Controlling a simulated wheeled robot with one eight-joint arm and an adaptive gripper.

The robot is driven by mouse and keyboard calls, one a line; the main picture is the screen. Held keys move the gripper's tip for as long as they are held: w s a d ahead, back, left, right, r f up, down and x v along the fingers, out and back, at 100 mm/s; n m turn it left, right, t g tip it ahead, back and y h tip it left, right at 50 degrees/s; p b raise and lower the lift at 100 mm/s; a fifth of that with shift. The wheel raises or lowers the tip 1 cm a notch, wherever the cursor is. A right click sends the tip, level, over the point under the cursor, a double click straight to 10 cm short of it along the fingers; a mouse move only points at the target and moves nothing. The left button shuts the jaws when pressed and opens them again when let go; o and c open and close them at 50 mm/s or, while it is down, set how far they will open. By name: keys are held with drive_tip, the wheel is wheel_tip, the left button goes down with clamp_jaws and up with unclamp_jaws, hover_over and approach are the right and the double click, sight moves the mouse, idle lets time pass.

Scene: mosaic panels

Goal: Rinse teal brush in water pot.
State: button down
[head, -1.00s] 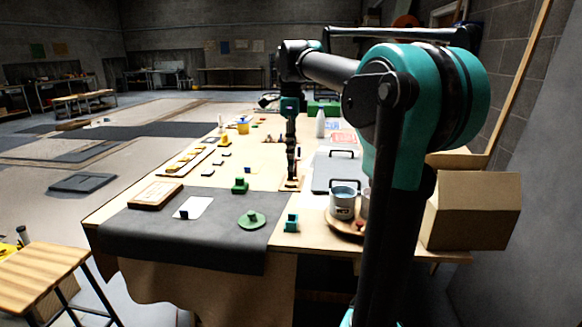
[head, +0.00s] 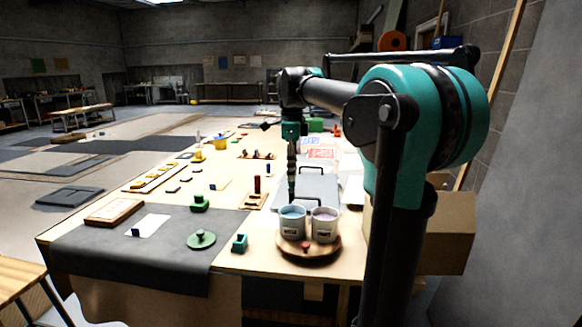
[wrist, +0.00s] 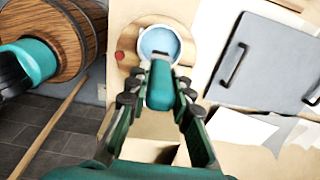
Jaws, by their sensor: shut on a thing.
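My gripper (wrist: 158,84) is shut on the teal brush (wrist: 160,88), which sits between its two fingers. In the head view my gripper (head: 291,150) points straight down, with its low end just at the back rim of the left pot. That water pot (head: 292,222) is pale, with blue liquid inside, and stands on a round wooden tray (head: 330,251). In the wrist view the brush's far end overlaps the opening of a pot (wrist: 172,40) with bluish liquid. I cannot tell whether the tip is in the liquid.
A second pot (head: 324,226) with pale contents stands close to the right of the first. A red knob (head: 305,246) is at the tray's front. A wooden stand (head: 252,203) with a dark red upright piece is behind left. A grey board (wrist: 262,62) with handles lies beside the tray.

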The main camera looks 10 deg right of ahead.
sight(292, 186)
drive_tip(key=shift+f, duration=2.95)
drive_tip(key=shift+f, duration=0.55)
drive_tip(key=shift+r, duration=3.55)
